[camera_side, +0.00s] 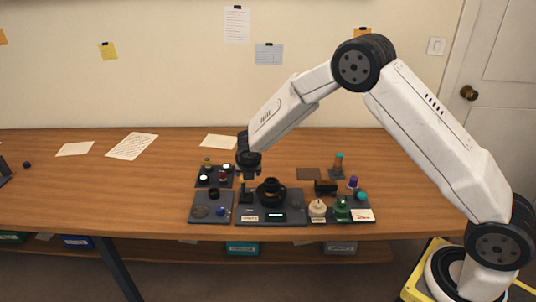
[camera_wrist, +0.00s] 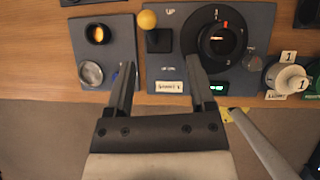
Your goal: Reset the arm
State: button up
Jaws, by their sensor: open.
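My gripper (camera_side: 247,178) hangs pointing down over the left part of the middle dark panel (camera_side: 257,208). In the wrist view my gripper (camera_wrist: 160,62) is open, with nothing between its fingers. A lever with a yellow ball knob (camera_wrist: 148,19) stands upright just past the fingers, apart from them as far as I can tell. A small green display (camera_wrist: 217,88) glows below the mount, partly next to the right finger.
A left tray (camera_wrist: 117,50) holds an amber-centred black ring (camera_wrist: 98,34), a clear disc (camera_wrist: 91,73) and a blue item. A rear tray holds small parts. A white knob (camera_side: 318,208) and green part (camera_side: 342,207) stand right. The table's left (camera_side: 90,190) is mostly clear.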

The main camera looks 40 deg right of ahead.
jog(key=s+r+m+g+y, duration=0.1)
jog(key=s+r+m, duration=0.3)
jog(key=s+m, duration=1)
jog(key=s+r+m+g+y, duration=0.1)
jog(key=s+r+m, duration=0.3)
jog(key=s+m, duration=1)
jog(key=shift+s+a+y, duration=0.25)
jog(key=shift+s+y, duration=0.35)
jog(key=shift+y, duration=0.3)
